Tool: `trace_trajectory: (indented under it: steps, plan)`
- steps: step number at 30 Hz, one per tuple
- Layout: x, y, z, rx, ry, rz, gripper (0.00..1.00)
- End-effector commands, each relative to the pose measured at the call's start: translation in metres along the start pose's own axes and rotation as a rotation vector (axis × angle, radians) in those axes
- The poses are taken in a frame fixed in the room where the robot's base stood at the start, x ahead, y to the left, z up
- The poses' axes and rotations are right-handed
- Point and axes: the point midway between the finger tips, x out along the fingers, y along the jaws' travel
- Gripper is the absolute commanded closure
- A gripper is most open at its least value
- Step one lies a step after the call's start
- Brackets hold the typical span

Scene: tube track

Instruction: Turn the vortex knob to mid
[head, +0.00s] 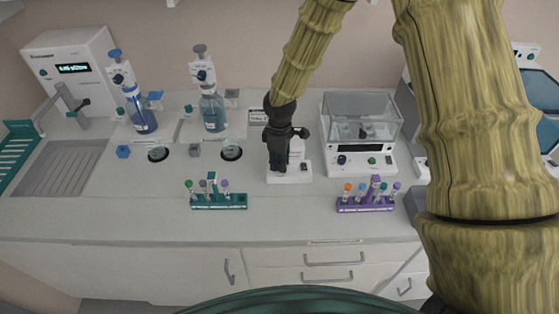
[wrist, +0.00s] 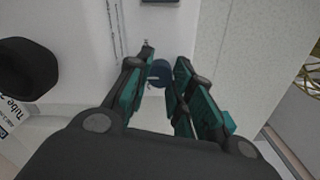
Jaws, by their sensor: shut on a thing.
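The vortex mixer (head: 289,178) is a small white device on the counter, mostly hidden behind my gripper (head: 281,170) in the head view. Its knob (wrist: 160,73) is small, round and dark blue, with a pale line across it, in the wrist view. My gripper (wrist: 164,92) has teal-padded fingers on either side of the knob and is shut on it. The knob's setting cannot be read clearly. A black round part (wrist: 25,68) of the mixer shows at the left of the wrist view.
A teal tube rack (head: 219,202) stands front left and a purple tube rack (head: 366,204) front right. A balance with a clear cover (head: 360,118) stands close to the right. Two dispenser bottles (head: 140,112) (head: 213,112) stand at the left. The counter front is clear between the racks.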

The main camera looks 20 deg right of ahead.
Motion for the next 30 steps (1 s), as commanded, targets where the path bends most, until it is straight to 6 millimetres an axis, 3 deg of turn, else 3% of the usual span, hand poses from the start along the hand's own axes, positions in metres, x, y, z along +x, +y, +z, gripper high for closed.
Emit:
trace_trajectory:
  steps: [15,16,19,30]
  plan:
    - [-0.0004,0.001,0.0001,-0.02,0.0,0.001,1.0]
    - [-0.0004,0.001,0.0001,-0.02,0.0,0.001,0.76]
    - [-0.0004,0.0009,0.0001,-0.02,0.0,0.001,0.57]
    - [-0.0007,0.0019,-0.0002,-0.018,0.002,0.003,0.54]
